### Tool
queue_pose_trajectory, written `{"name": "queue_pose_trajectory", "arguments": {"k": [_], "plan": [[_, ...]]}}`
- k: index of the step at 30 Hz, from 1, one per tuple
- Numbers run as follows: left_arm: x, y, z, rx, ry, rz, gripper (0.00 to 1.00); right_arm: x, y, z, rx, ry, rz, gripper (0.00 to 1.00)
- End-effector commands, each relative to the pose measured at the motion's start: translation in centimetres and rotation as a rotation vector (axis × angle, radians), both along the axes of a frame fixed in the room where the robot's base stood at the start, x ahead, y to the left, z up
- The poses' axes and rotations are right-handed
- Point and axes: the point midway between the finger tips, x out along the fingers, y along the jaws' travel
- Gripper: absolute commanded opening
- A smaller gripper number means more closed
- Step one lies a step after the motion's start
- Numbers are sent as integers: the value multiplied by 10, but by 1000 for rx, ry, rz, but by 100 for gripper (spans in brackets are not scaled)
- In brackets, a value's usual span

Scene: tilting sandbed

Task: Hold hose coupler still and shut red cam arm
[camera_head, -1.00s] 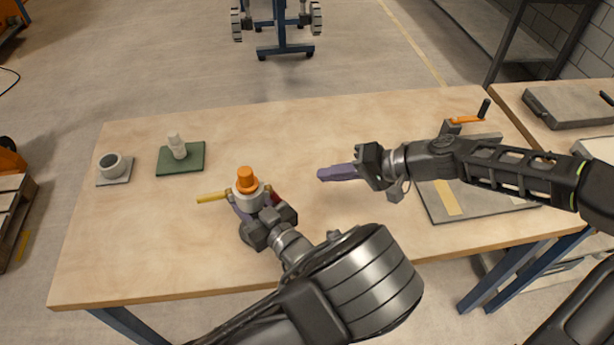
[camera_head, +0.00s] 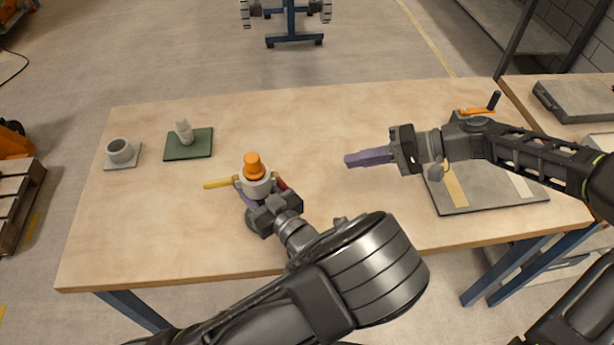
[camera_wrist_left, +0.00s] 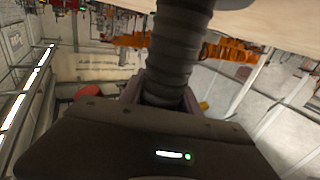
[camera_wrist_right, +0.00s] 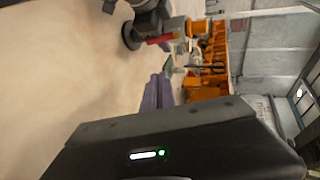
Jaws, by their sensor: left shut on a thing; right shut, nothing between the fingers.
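The hose coupler (camera_head: 257,188) is a pale upright cylinder with an orange plug (camera_head: 253,166) in its top. Its yellow cam arm (camera_head: 217,183) sticks out to the left. Its red cam arm (camera_head: 282,184) shows at the right side, partly hidden by my left gripper; it also shows in the right wrist view (camera_wrist_right: 162,39). My left gripper (camera_head: 260,197) is shut around the coupler from the front. The left wrist view shows a dark ribbed hose (camera_wrist_left: 175,50) between its fingers. My right gripper (camera_head: 348,160) is shut and empty, to the right of the coupler and apart from it.
A green pad (camera_head: 188,145) with a white fitting and a grey cup (camera_head: 119,151) on a plate stand at the left. A grey board (camera_head: 460,205) lies under my right arm. The wooden table (camera_head: 310,120) is clear behind the coupler.

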Motion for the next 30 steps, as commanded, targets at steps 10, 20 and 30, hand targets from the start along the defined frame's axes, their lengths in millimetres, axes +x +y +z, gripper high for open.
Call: {"name": "queue_pose_trajectory", "arguments": {"k": [10,20,30], "plan": [[0,0,0,0,-1,0,0,0,1,0,2,1,3,0],[0,0,1,0,-1,-1,0,1,30,-13,4,4,6,0],[0,0,1,0,-1,0,0,5,92,-41,4,4,6,0]]}}
